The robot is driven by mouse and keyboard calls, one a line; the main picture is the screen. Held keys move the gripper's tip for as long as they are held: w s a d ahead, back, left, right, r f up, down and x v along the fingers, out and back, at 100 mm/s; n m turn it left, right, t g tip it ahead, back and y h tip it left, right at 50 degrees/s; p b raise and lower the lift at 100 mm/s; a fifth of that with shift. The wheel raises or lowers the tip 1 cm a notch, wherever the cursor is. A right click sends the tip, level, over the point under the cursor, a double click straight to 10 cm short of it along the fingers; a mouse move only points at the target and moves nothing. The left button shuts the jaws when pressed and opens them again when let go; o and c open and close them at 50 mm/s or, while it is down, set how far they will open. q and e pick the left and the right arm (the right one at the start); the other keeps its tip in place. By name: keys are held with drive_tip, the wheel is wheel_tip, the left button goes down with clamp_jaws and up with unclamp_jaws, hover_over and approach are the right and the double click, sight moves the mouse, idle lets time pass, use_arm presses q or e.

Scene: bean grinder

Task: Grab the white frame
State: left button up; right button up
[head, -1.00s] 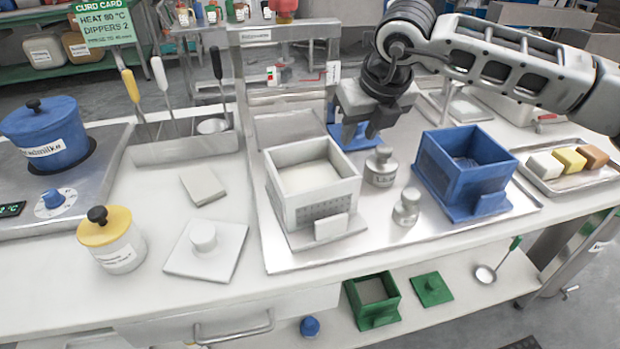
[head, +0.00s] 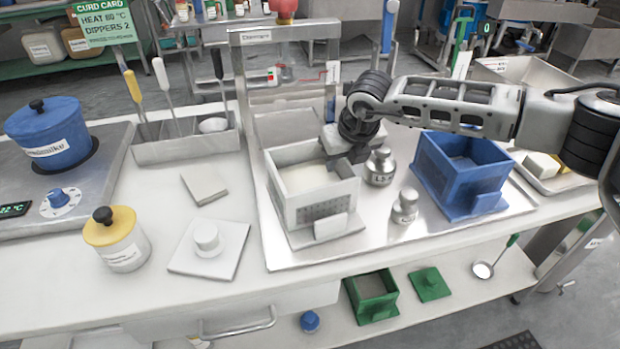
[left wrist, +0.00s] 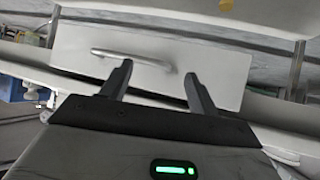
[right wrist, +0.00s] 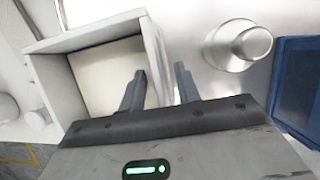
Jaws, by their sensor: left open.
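The white frame (head: 307,212), an open square box with pale content inside, stands on the metal tray in the head view. It also shows in the right wrist view (right wrist: 60,90). My right gripper (head: 350,155) is at the frame's back right corner. In the right wrist view my right gripper (right wrist: 158,80) is open, one finger over the frame's inside and one outside its right wall. I cannot tell whether they touch the wall. My left gripper (left wrist: 158,82) is open and empty before the counter's drawer front; it is outside the head view.
Two metal weights (head: 379,168) (head: 405,207) stand between the white frame and the blue frame (head: 460,175). A metal rack (head: 285,85) stands behind. A white lid (head: 208,250) and a yellow-topped jar (head: 117,240) are at left. Green pieces (head: 372,297) lie on the lower shelf.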

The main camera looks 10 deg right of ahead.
drive_tip(key=shift+f+b, duration=0.25)
drive_tip(key=shift+b, duration=0.2)
idle(0.4)
clamp_jaws()
